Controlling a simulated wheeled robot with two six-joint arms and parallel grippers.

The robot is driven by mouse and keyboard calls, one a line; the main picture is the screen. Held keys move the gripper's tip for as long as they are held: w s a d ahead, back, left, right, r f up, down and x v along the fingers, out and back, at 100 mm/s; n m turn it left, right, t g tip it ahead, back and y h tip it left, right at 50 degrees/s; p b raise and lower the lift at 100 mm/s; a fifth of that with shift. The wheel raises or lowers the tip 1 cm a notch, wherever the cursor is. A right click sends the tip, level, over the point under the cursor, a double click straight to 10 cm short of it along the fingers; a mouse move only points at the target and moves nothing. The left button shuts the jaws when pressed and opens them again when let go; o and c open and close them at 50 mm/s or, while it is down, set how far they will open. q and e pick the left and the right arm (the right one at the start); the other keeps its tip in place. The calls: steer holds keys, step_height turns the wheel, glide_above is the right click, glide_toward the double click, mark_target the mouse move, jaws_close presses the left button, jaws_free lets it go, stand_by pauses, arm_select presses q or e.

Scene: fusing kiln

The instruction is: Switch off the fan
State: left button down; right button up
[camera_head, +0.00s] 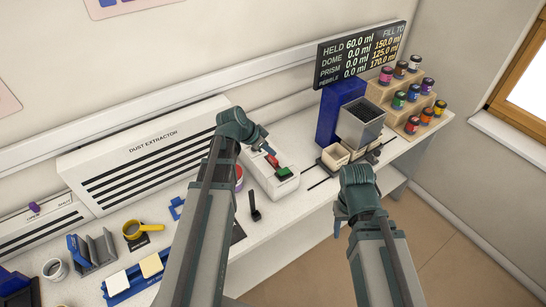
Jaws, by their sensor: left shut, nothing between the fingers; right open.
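The dust extractor (150,150) is a long white housing with dark slots against the back wall, with its name on top. In front of its right end is a white switch box (284,191) with a red button (271,160) and a green button (286,172). My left gripper (268,150) is shut and empty, its tips just above or at the red button; I cannot tell whether they touch it. Whether the fan is running cannot be seen.
A blue stand with a grey hopper (360,128) and small wooden boxes (335,157) stand right of the switch box. Coloured jars (414,93) fill a stepped rack behind. A display (360,55) hangs above. A yellow ring tool (134,231) and a cup (55,269) lie left.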

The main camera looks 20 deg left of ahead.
arm_select(q)
steer(key=b, duration=0.8)
glide_above(284, 171)
steer(key=f, duration=0.6)
steer(key=s+f, duration=0.1)
steer(key=f, duration=0.1)
steer(key=shift+a+f, duration=0.35)
steer(key=shift+f, duration=0.05)
steer(key=shift+s+a+f+b, duration=0.1)
steer(key=shift+s+f+b, duration=0.05)
steer(key=shift+f+b, duration=0.45)
steer(key=shift+s+a+f+b, duration=0.1)
steer(key=shift+f+b, duration=0.35)
steer(key=shift+b, duration=0.15)
steer(key=shift+s+a+f+b, duration=0.1)
steer(key=shift+f+b, duration=0.45)
steer(key=shift+r, duration=0.1)
